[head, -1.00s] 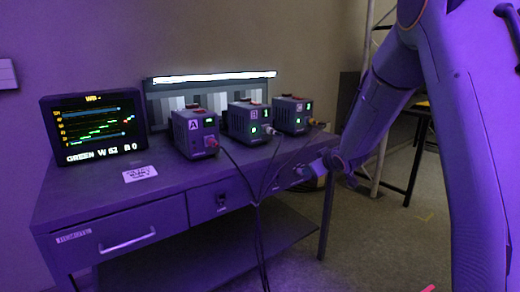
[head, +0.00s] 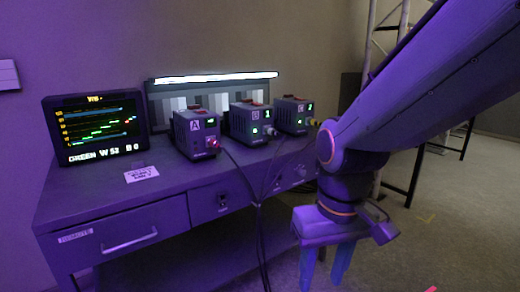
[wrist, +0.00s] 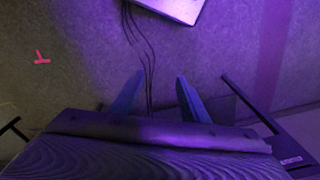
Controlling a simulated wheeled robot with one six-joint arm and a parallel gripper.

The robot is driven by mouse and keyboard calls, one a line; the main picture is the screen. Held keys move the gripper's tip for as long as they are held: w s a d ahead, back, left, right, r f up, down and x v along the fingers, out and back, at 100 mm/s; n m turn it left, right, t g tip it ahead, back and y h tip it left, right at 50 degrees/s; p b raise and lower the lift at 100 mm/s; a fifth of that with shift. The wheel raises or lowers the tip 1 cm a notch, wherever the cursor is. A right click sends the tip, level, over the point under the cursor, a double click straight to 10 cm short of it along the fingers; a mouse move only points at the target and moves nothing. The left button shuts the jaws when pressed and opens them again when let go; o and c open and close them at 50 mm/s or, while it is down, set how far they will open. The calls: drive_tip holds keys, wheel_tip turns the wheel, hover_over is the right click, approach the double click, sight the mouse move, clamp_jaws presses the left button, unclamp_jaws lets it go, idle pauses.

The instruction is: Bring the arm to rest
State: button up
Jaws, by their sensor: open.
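My gripper (head: 322,268) points down in front of the desk's right end in the head view, its two blue fingers apart. In the wrist view my gripper (wrist: 155,92) also shows open, with nothing between its fingers and the floor beyond them. My forearm runs from the upper right down to the wrist in the head view.
A desk (head: 110,205) bears a monitor (head: 95,128) and boxes A (head: 195,133), B (head: 250,122) and C (head: 295,115). Dark cables (head: 262,220) hang down its front, left of my gripper. Truss and stand legs rise behind my arm.

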drive_tip(key=s+d+r+m+p, duration=0.2)
drive_tip(key=d+r+p, duration=0.6)
drive_tip(key=p, duration=0.8)
drive_tip(key=shift+s+r+m+g+h, duration=0.25)
drive_tip(key=shift+s+m+g+h, duration=0.05)
drive_tip(key=shift+s, duration=0.1)
